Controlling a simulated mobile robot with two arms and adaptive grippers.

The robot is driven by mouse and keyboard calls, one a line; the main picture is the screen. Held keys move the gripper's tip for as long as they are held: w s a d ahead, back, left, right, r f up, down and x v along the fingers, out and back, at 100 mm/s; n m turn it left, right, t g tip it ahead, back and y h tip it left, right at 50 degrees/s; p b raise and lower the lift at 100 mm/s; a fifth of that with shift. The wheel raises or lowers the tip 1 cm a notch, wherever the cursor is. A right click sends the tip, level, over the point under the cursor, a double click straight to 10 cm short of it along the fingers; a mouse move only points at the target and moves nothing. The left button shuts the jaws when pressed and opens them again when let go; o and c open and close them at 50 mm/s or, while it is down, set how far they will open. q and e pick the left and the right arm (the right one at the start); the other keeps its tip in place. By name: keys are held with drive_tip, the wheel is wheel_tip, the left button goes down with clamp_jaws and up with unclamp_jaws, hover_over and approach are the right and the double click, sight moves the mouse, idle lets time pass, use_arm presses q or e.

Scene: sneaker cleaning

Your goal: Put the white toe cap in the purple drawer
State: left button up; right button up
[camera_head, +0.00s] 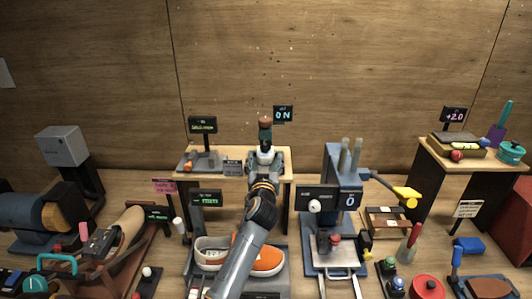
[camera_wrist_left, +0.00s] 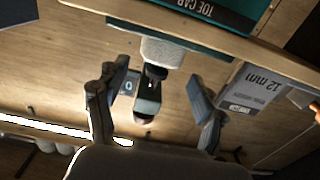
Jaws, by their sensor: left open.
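A pale, textured rounded piece (camera_wrist_left: 163,50), apparently the white toe cap, is on a teal base marked TOE CAP (camera_wrist_left: 205,10) in the left wrist view. In the head view a white piece (camera_head: 265,156) shows on the small wooden bench, below a teal, brown-topped post (camera_head: 265,128). My left gripper (camera_head: 265,160) reaches over the bench, its fingers on either side of this spot. In the wrist view the gripper (camera_wrist_left: 152,78) is open, with the post between its fingers; contact cannot be told. I cannot make out a purple drawer. My right gripper is not in view.
A grey box marked 12 mm (camera_wrist_left: 255,88) is close beside one finger. A sign (camera_head: 203,125) stands left on the bench. The orange and white sneaker (camera_head: 267,261) lies below my forearm. A blue press (camera_head: 340,190) stands to the right.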

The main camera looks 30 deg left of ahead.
sight(265, 154)
use_arm(q)
drive_tip(key=p+x, duration=0.1)
drive_tip(key=x, duration=0.2)
drive_tip(key=shift+w+a, duration=0.2)
drive_tip(key=shift+w, duration=0.1)
drive_tip(key=shift+w+a, duration=0.1)
drive_tip(key=shift+w, duration=0.1)
drive_tip(key=c, duration=1.1)
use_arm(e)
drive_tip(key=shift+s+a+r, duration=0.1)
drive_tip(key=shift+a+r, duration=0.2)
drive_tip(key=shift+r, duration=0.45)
